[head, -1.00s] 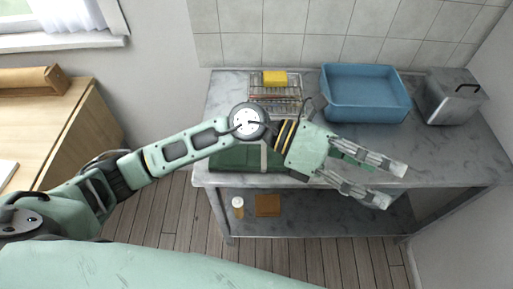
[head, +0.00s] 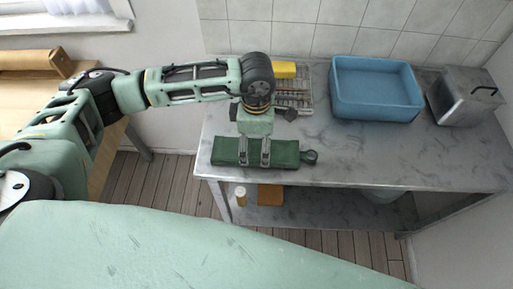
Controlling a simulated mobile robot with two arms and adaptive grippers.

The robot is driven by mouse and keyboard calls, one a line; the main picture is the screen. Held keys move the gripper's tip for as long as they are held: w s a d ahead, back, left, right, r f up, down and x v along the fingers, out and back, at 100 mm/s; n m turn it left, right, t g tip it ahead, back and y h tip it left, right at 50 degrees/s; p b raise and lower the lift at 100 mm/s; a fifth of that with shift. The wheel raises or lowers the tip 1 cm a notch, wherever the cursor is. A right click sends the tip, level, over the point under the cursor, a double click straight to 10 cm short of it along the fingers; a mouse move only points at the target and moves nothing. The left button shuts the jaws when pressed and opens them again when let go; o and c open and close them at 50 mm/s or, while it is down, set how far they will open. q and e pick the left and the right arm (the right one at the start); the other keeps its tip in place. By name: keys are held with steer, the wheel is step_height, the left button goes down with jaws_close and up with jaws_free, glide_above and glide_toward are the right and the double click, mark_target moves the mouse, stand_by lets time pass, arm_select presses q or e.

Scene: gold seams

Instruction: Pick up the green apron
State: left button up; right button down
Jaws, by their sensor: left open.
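The green apron (head: 285,153) lies as a flat, folded dark green bundle near the front left edge of the grey marble-topped table (head: 350,155). My left gripper (head: 254,161) points down over the middle of the apron. Its two fingers are apart, and green cloth shows between them and on both sides. I cannot tell whether the fingertips touch the cloth. My right gripper is not in view.
A blue basin (head: 376,90) stands at the table's back, with a metal box (head: 463,100) to its right. A wire rack (head: 297,97) and a yellow block (head: 284,70) are behind my gripper.

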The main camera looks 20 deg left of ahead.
mark_target(256, 150)
arm_select(q)
steer(key=shift+s+f, duration=0.15)
steer(key=shift+f, duration=1.4)
steer(key=shift+c, duration=0.3)
steer(key=c, duration=1.4)
